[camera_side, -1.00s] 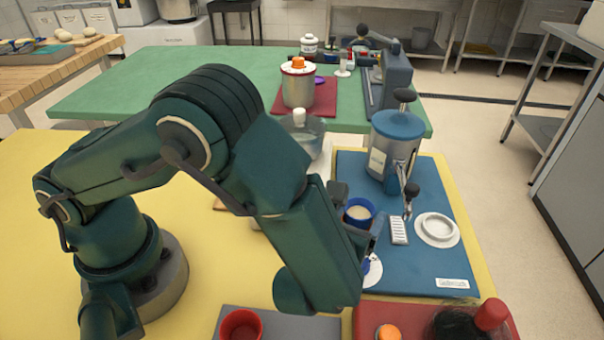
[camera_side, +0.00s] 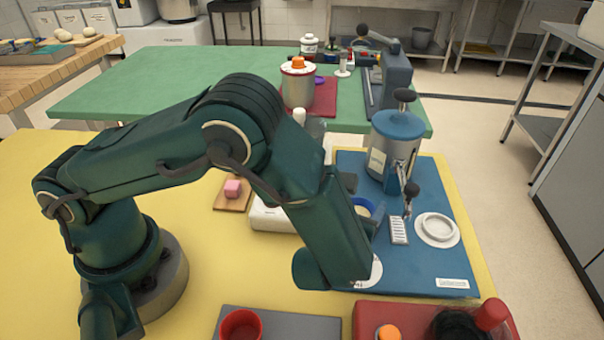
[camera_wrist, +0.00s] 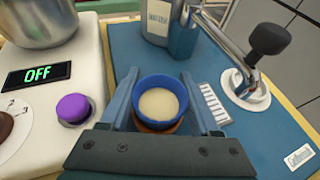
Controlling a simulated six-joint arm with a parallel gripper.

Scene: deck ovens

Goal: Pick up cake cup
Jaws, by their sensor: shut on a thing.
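A blue cup (camera_wrist: 150,84) with pale cream contents shows in the wrist view, upright between the two fingers of my gripper (camera_wrist: 160,104). The gripper is shut on it, with a finger against each side. In the side view the cup's rim (camera_side: 362,203) shows in part behind my forearm, which hides most of the gripper. The cup is over the blue mat (camera_side: 420,268). An orange-brown edge shows just under the cup in the wrist view. I cannot tell whether the cup touches what is below it.
A dispenser (camera_side: 392,150) with a black-knobbed lever (camera_wrist: 262,50) stands beyond the cup. A white ring dish (camera_side: 437,229) lies to its right. A device reading OFF (camera_wrist: 40,75) is on the left in the wrist view. A red cup (camera_side: 240,325) stands in front.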

